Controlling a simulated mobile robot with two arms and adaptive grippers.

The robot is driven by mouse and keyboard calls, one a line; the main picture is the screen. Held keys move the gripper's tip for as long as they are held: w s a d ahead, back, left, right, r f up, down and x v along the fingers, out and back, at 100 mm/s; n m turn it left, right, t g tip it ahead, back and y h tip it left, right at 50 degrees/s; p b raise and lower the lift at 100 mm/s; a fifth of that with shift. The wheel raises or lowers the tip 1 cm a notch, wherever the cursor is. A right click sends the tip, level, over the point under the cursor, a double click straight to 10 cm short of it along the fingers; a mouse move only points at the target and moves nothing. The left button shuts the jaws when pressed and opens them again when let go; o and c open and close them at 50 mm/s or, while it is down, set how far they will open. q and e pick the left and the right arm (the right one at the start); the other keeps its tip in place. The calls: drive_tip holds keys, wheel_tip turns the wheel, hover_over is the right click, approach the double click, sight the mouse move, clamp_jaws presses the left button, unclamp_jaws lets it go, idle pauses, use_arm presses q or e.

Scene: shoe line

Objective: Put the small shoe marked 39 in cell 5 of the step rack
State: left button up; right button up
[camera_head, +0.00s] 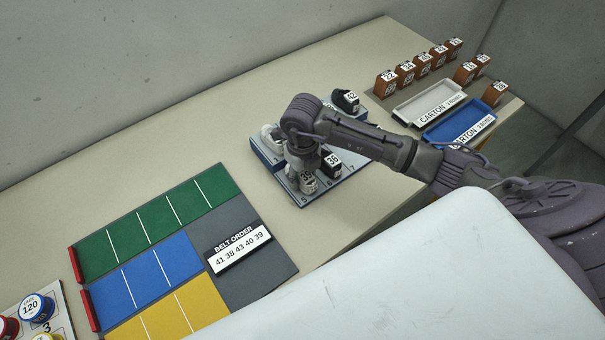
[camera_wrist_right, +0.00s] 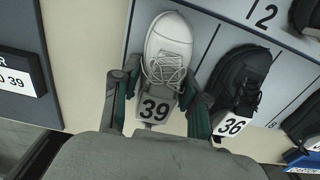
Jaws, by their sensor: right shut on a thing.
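A small white-grey shoe marked 39 (camera_head: 308,180) is at the front left of the step rack (camera_head: 350,168), at the cell numbered 5. In the right wrist view the shoe (camera_wrist_right: 168,50) points its toe into the rack, between two divider lines, tag facing me. My right gripper (camera_wrist_right: 160,103) is shut on its heel end, one finger on each side. I cannot tell whether its sole touches the rack floor. My left gripper is not in view.
A black shoe marked 36 (camera_head: 331,163) stands close on the right of shoe 39. A black shoe marked 42 (camera_head: 346,100) and a white shoe (camera_head: 271,138) are at the rack's back row. A belt order card (camera_head: 240,250) lies left. White (camera_head: 428,102) and blue (camera_head: 458,122) cartons stand right.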

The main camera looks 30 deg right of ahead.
sight(303, 172)
drive_tip(key=o, duration=1.1)
drive_tip(key=shift+o, duration=0.2)
drive_tip(key=shift+r, duration=0.25)
wheel_tip(303, 172, up, 10)
drive_tip(key=shift+w+r+b, duration=0.1)
drive_tip(key=shift+r+b, duration=0.1)
drive_tip(key=shift+b, duration=0.9)
drive_tip(key=shift+r, duration=0.65)
